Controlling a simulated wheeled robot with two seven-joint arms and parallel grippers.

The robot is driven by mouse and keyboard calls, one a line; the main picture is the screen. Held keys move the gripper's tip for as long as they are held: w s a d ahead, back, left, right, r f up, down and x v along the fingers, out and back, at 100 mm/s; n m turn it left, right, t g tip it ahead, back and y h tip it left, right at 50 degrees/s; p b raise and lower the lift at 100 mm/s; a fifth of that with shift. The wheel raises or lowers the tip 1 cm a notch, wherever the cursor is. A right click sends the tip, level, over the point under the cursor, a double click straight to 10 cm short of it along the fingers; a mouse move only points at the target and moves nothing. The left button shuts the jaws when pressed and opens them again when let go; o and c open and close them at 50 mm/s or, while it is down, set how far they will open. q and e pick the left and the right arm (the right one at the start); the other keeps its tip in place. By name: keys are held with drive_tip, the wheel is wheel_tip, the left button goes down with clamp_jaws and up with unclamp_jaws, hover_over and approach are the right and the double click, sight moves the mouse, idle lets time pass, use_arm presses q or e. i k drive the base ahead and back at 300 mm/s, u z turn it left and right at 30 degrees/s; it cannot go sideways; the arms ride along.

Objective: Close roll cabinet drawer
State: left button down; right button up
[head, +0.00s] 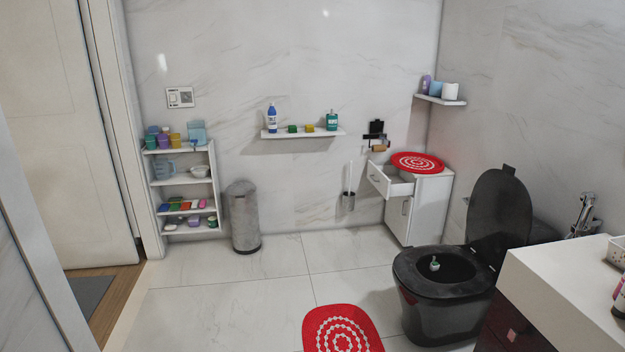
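A small white roll cabinet (430,205) stands against the back wall at the right, beyond the toilet. Its top drawer (379,180) is pulled out toward the left front, and its inside shows partly from above. The door below the drawer looks shut. A round red patterned mat (417,162) lies on the cabinet top. Neither of my grippers shows in the head view.
A black toilet (440,310) with its lid up stands right of centre, in front of the cabinet. A white counter (570,290) fills the lower right. A red rug (342,330), grey bin (243,218) and shelf unit (185,190) are around. The tiled floor (230,300) at left-centre is clear.

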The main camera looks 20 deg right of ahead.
sight(389, 181)
drive_tip(key=u, duration=0.4)
drive_tip(key=i, duration=3.2)
drive_tip(key=z, duration=0.95)
drive_tip(key=i, duration=1.25)
drive_tip(key=z, duration=1.25)
